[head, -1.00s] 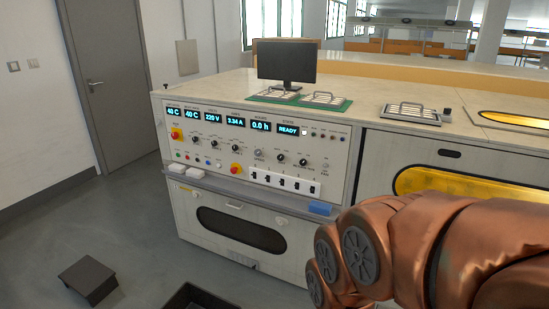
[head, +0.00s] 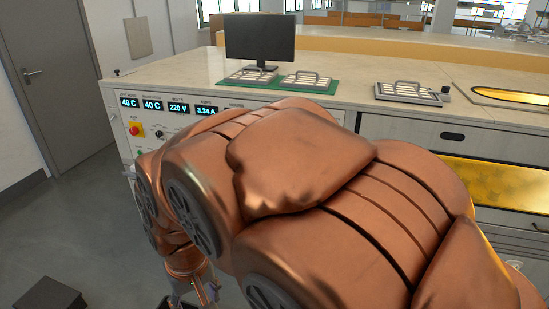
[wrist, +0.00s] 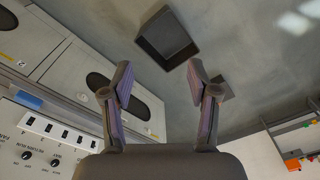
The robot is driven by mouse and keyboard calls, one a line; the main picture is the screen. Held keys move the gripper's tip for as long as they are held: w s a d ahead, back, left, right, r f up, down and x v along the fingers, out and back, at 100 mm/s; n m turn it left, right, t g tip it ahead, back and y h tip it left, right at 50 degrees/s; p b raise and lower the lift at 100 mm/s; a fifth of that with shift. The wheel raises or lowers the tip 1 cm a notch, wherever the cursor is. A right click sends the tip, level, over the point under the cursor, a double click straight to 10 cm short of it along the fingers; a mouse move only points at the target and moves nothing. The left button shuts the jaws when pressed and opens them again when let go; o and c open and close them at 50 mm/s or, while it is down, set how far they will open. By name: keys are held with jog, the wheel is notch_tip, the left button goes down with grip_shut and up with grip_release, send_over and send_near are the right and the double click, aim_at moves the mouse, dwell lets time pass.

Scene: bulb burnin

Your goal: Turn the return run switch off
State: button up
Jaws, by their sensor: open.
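The control panel (head: 124,126) is mostly hidden behind my copper arm in the head view. Only its left displays, the red button on yellow and some knobs show there. In the wrist view the panel (wrist: 15,140) is at the lower left, with a row of black switches on a white strip (wrist: 62,132) and several black knobs beside it. Small lettering near the knobs seems to include "RETURN RUN", but I cannot tell which control it marks or its position. My gripper (wrist: 159,76) is open and empty, right of the panel, with its fingers pointing towards the floor area.
A monitor (head: 260,41) and two grilled plates on a green mat (head: 233,82) stand on the bench top. In the wrist view a dark open bin (wrist: 166,38) lies on the floor, and a blue block (wrist: 28,100) sits near the switches.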

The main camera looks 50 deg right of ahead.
jog(key=w+d+f+m+t+h+b, duration=0.25)
jog(key=w+d+m, duration=0.25)
jog(key=w+d, duration=0.75)
jog(key=w+d+f+m+t+h+b, duration=0.25)
jog(key=w+d+m+h, duration=0.2)
jog(key=w+d, duration=0.8)
jog(key=d+f+m+h+b, duration=0.1)
jog(key=d+m+h, duration=0.4)
jog(key=d, duration=1.5)
jog(key=d+f+m+h+b, duration=0.1)
jog(key=d+m+h+b, duration=0.2)
jog(key=d, duration=1.6)
jog(key=shift+s+d+f+m+t+h, duration=0.35)
jog(key=shift+m+h, duration=0.55)
jog(key=shift+m, duration=0.35)
grip_shut()
